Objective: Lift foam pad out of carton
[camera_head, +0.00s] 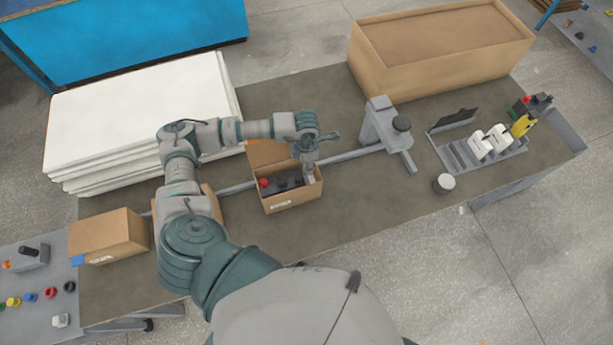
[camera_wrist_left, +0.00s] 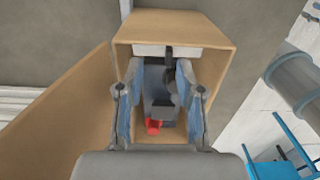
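An open cardboard carton (camera_head: 290,199) stands on the workbench, with its flap (camera_head: 266,152) raised at the back. Dark blocks and a red cap (camera_head: 264,183) show inside it. My left gripper (camera_head: 309,176) reaches down into the carton's right end. In the left wrist view the gripper (camera_wrist_left: 160,98) is inside the carton (camera_wrist_left: 208,32), its two fingers spread either side of a dark grey block (camera_wrist_left: 158,85). A red part (camera_wrist_left: 153,126) lies near it. A pale strip (camera_wrist_left: 166,51) lies along one inner wall. I cannot tell which piece is the foam pad. My right gripper is not in view.
A closed box (camera_head: 105,236) and stacked white panels (camera_head: 140,110) are at the left. A large box (camera_head: 440,60) stands behind. A grey stand (camera_head: 380,125), a slotted tray (camera_head: 470,158) and a small round can (camera_head: 444,184) are to the right.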

